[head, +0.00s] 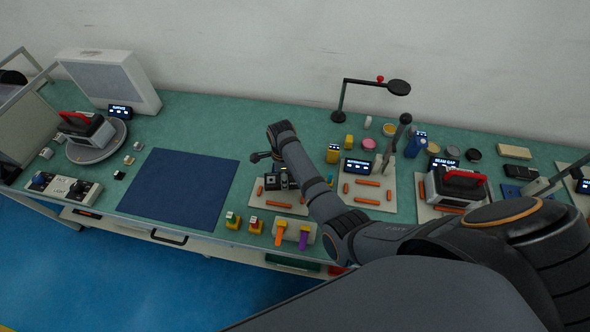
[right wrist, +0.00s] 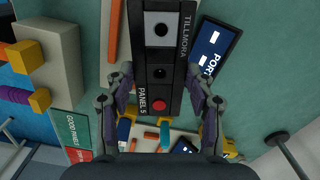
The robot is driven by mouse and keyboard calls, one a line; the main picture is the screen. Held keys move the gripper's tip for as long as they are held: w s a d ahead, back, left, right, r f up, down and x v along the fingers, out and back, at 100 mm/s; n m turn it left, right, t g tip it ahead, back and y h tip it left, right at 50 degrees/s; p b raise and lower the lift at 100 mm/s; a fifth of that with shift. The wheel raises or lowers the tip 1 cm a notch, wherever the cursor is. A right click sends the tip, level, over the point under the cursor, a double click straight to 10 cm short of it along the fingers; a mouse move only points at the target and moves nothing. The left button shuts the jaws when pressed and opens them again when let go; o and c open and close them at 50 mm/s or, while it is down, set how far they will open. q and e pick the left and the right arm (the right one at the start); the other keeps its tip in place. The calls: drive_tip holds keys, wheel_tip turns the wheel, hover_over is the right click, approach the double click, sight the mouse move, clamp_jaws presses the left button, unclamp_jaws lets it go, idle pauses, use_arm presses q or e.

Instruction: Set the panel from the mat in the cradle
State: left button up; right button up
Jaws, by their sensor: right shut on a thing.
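The panel (right wrist: 158,95) is a long black block marked TILLMORA and PANEL 5, with a white square, a dark square and a red button. My right gripper (right wrist: 158,75) is shut on it, one finger on each long side. In the head view my right arm covers most of this spot, and the fingers cannot be made out. A beige board with orange bars (head: 257,196) lies under that spot and may be the cradle; I cannot tell whether the panel touches it. The dark blue mat (head: 180,188) lies bare left of it.
A lit display (head: 358,166) stands close to the panel's right. A pale block with orange and purple pegs (head: 295,231) sits at the front edge. A red-handled case (head: 458,187) stands on the right; a round turntable (head: 97,153) is on the left.

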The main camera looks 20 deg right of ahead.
sight(280, 186)
drive_tip(key=a+r+m+p, duration=0.1)
drive_tip(key=s+a+r+m+p, duration=0.1)
drive_tip(key=p, duration=0.1)
drive_tip(key=shift+s+a+r, duration=0.1)
drive_tip(key=shift+s+r, duration=0.05)
drive_tip(key=shift+s, duration=0.15)
use_arm(q)
wheel_tip(280, 186, up, 5)
drive_tip(key=w+a, duration=0.1)
use_arm(e)
drive_tip(key=shift+s+a+m, duration=0.2)
drive_tip(key=shift+a+m, duration=0.05)
drive_tip(key=shift+m, duration=0.25)
drive_tip(key=shift+f, duration=0.25)
drive_tip(key=shift+d+f+b, duration=0.2)
drive_tip(key=shift+f+b, duration=0.15)
drive_tip(key=shift+f, duration=0.05)
drive_tip(key=shift+f+b, duration=0.3)
wheel_tip(280, 186, down, 2)
drive_tip(key=b, duration=0.2)
drive_tip(key=shift+f+b, duration=0.2)
drive_tip(key=shift+b, duration=0.1)
drive_tip(key=shift+f+b, duration=0.65)
drive_tip(key=shift+f, duration=0.4)
use_arm(q)
drive_tip(key=f, duration=0.5)
drive_tip(key=shift+s+d, duration=0.2)
drive_tip(key=shift+s, duration=0.05)
drive_tip(key=shift+a, duration=0.1)
